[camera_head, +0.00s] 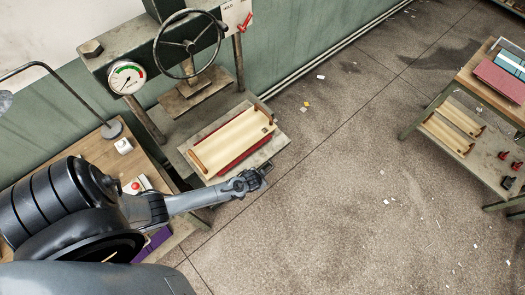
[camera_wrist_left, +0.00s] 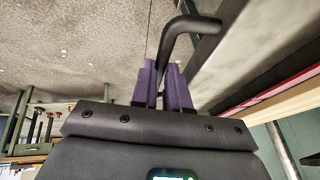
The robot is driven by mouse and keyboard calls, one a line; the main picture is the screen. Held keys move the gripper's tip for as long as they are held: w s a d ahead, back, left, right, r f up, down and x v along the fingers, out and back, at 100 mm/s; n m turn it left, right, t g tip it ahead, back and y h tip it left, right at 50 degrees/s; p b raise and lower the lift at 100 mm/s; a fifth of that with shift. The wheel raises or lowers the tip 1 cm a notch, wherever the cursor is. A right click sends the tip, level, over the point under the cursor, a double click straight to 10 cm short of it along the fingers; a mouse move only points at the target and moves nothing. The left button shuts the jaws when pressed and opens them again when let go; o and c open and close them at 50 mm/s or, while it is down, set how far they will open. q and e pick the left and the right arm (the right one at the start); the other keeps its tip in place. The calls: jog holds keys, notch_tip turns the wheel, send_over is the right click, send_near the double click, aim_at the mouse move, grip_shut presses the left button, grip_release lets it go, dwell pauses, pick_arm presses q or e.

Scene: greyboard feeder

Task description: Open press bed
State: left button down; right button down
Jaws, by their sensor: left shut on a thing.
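The press (camera_head: 150,60) stands against the green wall, with a handwheel (camera_head: 189,43) on top. Its flat grey bed (camera_head: 276,146) sticks out toward the lower right and carries a pale wooden board with red layers beneath. My left gripper (camera_head: 255,180) is at the bed's front right edge. In the left wrist view its purple fingers (camera_wrist_left: 165,82) are shut on a black bent bar handle (camera_wrist_left: 186,24) beside the bed's edge. The handle is mostly hidden in the head view. My right gripper is not in view.
A side table (camera_head: 140,180) with a red button stands left of the press. A shelf table (camera_head: 455,85) with boards stands at the right. The concrete floor (camera_head: 330,200) between them is open, with small scraps.

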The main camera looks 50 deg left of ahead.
pick_arm(q)
jog(key=shift+d, duration=0.25)
jog(key=c, duration=1.1)
grip_release()
jog(key=shift+w, duration=0.1)
jog(key=p+v, duration=0.1)
jog(key=v, duration=0.9)
jog(key=shift+s+r+p, duration=0.25)
jog(key=shift+r+p, duration=0.1)
jog(key=shift+p, duration=0.05)
